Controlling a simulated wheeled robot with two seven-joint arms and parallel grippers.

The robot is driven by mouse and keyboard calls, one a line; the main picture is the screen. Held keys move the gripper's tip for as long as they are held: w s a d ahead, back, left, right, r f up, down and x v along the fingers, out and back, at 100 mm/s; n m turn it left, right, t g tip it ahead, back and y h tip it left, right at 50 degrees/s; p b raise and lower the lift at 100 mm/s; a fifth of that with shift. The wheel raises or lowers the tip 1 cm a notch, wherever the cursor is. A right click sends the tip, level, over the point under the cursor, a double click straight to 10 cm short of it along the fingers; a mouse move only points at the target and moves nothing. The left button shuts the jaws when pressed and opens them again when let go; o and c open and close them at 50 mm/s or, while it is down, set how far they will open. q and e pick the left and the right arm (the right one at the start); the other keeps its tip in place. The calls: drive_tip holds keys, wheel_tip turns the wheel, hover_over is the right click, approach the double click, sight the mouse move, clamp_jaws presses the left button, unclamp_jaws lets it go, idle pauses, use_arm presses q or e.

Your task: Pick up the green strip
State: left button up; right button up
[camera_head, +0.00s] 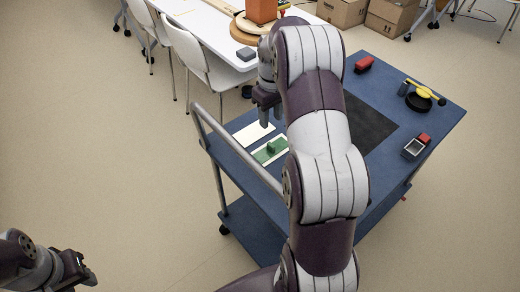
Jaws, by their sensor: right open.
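A green strip (262,155) lies on a pale backing near the left edge of the blue cart top, and a green block (277,146) sits on or against it. My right arm hides part of that area. My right gripper (271,117) is open and points down, beyond the green strip in the picture, close to a plain cream strip (248,135). I see nothing between its fingers. My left gripper (84,272) is at the lower left, over the floor and away from the cart; its opening is unclear.
The blue cart (440,125) has a rail (235,148) along its left side. On it are a dark mat (372,125), a red block (363,64), a black ring (418,101), a yellow-handled tool (424,90) and a small box (413,148). A white table (205,25) stands behind.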

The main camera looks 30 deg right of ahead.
sight(271, 145)
drive_tip(key=f, duration=0.1)
drive_tip(key=s+f+b, duration=0.1)
drive_tip(key=f, duration=0.1)
drive_tip(key=shift+d+f, duration=0.1)
drive_tip(key=shift+f, duration=0.1)
wheel_tip(271, 145, down, 8)
drive_tip(key=shift+w+f+b, duration=0.15)
drive_tip(key=shift+f+b, duration=0.05)
drive_tip(key=shift+b, duration=0.15)
clamp_jaws()
